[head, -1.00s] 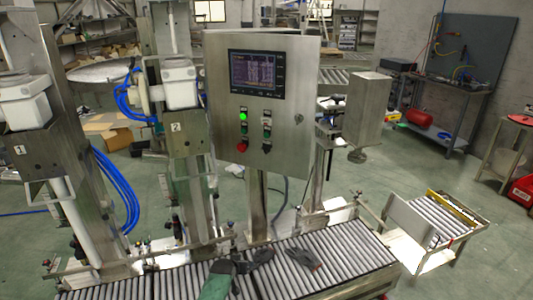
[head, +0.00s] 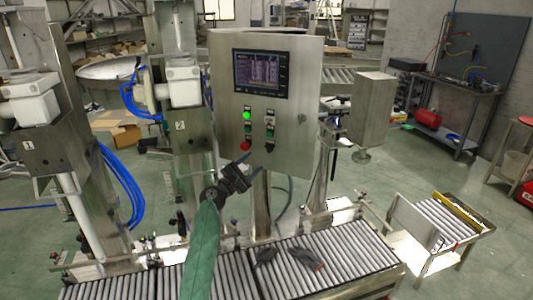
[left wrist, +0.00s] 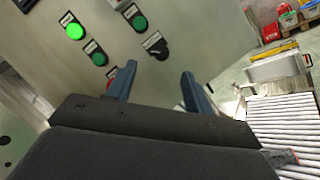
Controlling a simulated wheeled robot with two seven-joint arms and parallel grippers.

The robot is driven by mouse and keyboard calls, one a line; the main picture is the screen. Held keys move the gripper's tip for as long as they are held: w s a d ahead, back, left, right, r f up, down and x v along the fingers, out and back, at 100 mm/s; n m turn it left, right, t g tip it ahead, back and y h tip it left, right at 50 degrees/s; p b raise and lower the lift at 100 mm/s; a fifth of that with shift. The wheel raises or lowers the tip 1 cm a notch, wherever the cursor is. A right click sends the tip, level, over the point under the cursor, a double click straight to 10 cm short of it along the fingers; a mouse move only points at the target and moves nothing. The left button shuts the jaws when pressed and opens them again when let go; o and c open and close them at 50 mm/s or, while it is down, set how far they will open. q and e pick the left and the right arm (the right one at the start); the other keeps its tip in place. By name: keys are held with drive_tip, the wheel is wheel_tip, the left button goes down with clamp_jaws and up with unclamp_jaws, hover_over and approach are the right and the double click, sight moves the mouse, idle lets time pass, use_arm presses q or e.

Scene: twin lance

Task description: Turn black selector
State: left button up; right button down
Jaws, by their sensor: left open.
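The black selector (head: 269,147) sits at the bottom of the right column of controls on the steel control panel (head: 300,95). In the left wrist view the selector (left wrist: 158,50) shows beyond the fingertips, between the two fingers in the picture. My left gripper (head: 246,168) is open and empty, just below and left of the selector in the head view. In the left wrist view its two blue-grey fingers (left wrist: 159,75) stand apart, not visibly touching the panel. The left finger partly hides the red button (left wrist: 110,82). My right gripper is not in view.
A lit green button (head: 247,115) and several other controls sit close above and left of the selector. A roller conveyor (head: 350,250) runs below, with dark items (head: 305,258) on it. A steel box (head: 372,100) stands right of the panel.

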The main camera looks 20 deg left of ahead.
sight(268, 149)
use_arm(q)
drive_tip(key=shift+n, duration=0.6)
drive_tip(key=shift+p+x, duration=1.75)
drive_tip(key=shift+x, duration=2.15)
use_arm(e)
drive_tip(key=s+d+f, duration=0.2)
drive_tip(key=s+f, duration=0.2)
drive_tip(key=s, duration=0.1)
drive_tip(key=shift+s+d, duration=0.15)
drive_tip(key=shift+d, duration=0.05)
use_arm(q)
drive_tip(key=shift+f, duration=0.1)
drive_tip(key=c, duration=1)
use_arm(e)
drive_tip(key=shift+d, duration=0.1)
